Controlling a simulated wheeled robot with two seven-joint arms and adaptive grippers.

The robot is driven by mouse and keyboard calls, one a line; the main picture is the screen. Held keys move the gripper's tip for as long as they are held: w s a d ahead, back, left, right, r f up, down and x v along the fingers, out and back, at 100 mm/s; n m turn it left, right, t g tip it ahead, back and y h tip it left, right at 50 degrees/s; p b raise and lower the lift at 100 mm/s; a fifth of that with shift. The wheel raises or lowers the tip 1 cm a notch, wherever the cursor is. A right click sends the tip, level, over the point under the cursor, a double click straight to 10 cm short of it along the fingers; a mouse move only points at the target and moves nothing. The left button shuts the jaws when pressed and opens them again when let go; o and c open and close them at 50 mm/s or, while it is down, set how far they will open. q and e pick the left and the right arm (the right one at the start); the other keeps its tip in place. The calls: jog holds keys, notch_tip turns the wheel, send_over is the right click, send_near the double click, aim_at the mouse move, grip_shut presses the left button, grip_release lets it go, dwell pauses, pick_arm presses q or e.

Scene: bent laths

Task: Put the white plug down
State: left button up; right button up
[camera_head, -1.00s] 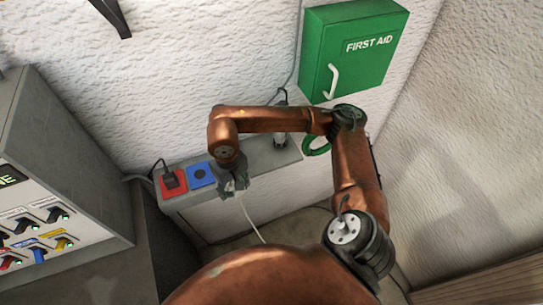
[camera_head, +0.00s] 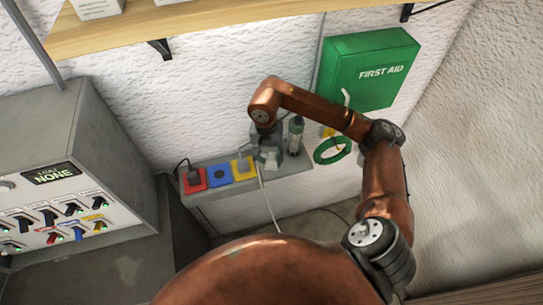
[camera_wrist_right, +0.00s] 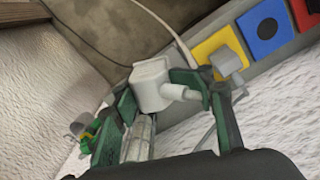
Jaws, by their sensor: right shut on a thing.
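My right gripper (camera_head: 268,158) is at the grey ledge, just right of the yellow socket (camera_head: 243,168). It is shut on the white plug (camera_wrist_right: 152,84), a pale block between the dark green fingers (camera_wrist_right: 172,100) in the right wrist view. A stubby pale part of the plug points right there. In the head view the plug is small and partly hidden by the gripper. I cannot tell whether the plug touches the ledge. My left gripper is not in view.
The ledge also holds a blue socket (camera_head: 219,173) and a red socket (camera_head: 194,180) with a dark plug. A grey cylinder (camera_head: 295,136) stands right of the gripper. A green ring (camera_head: 333,150) hangs below the first aid box (camera_head: 368,68). A switch panel (camera_head: 70,216) is at left.

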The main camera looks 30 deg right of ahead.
jog(key=w+d+f, duration=0.1)
jog(key=w+f, duration=0.1)
jog(key=w+d+f+p, duration=0.1)
jog(key=w+f, duration=0.1)
jog(key=w+d+f+p, duration=0.1)
jog(key=d+f, duration=0.1)
jog(key=shift+w+f, duration=0.2)
jog(key=shift+w, duration=0.2)
jog(key=shift+w+d+f, duration=0.1)
jog(key=shift+f, duration=0.15)
notch_tip(320, 180, down, 3)
jog(key=shift+r+p, duration=0.1)
jog(key=shift+p, duration=1.1)
jog(key=shift+w+d+f, duration=0.1)
jog(key=shift+f, duration=0.1)
jog(key=shift+f, duration=0.1)
jog(key=shift+f+b, duration=0.55)
jog(key=shift+b, duration=0.35)
jog(key=o, duration=1.7)
